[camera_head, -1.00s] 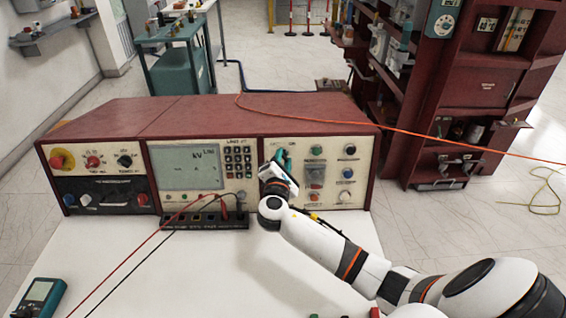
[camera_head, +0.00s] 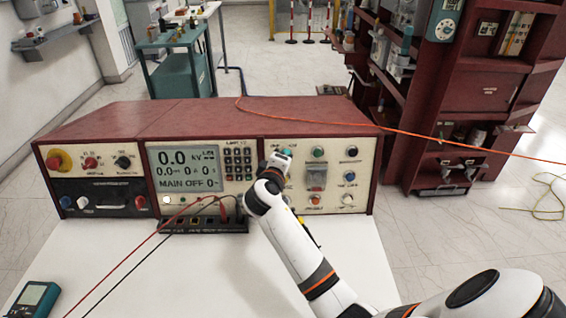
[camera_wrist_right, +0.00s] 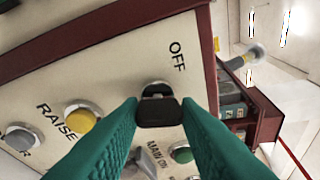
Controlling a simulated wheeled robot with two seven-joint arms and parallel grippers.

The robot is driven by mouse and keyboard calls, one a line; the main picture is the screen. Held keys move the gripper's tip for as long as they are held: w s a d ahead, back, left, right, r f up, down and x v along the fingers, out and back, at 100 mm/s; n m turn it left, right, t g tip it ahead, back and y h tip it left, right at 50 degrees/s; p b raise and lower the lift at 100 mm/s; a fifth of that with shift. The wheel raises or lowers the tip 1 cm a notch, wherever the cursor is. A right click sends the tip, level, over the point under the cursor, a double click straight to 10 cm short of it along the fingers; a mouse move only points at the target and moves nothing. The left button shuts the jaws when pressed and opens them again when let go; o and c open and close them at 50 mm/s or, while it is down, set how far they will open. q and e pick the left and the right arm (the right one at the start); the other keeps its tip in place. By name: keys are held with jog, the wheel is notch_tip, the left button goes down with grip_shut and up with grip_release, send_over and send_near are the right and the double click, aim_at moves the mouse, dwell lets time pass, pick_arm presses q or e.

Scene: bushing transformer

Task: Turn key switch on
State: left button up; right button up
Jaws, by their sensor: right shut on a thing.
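The key switch (camera_wrist_right: 158,111) shows in the right wrist view as a dark key head in a round metal collar, just below the word OFF on the cream panel. My right gripper (camera_wrist_right: 160,107) has its green fingers on both sides of the key head and is shut on it. In the head view my right gripper (camera_head: 284,152) is against the upper left of the console's right panel (camera_head: 334,175) and hides the key. The console's display (camera_head: 185,169) is lit and reads 0.0 kV and MAIN OFF. My left gripper is out of view.
The red console (camera_head: 230,115) stands on a white table (camera_head: 200,270). Red and black leads run from its front socket strip (camera_head: 205,226) across the table. A teal meter (camera_head: 36,298) lies at the front left. A yellow button (camera_wrist_right: 82,120) sits near the key.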

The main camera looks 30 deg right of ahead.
jog(key=m+y, duration=0.1)
jog(key=m, duration=0.3)
jog(key=shift+m+g, duration=0.4)
jog(key=shift+p, duration=0.3)
jog(key=o, duration=1)
jog(key=shift+c, duration=0.2)
jog(key=shift+r, duration=0.15)
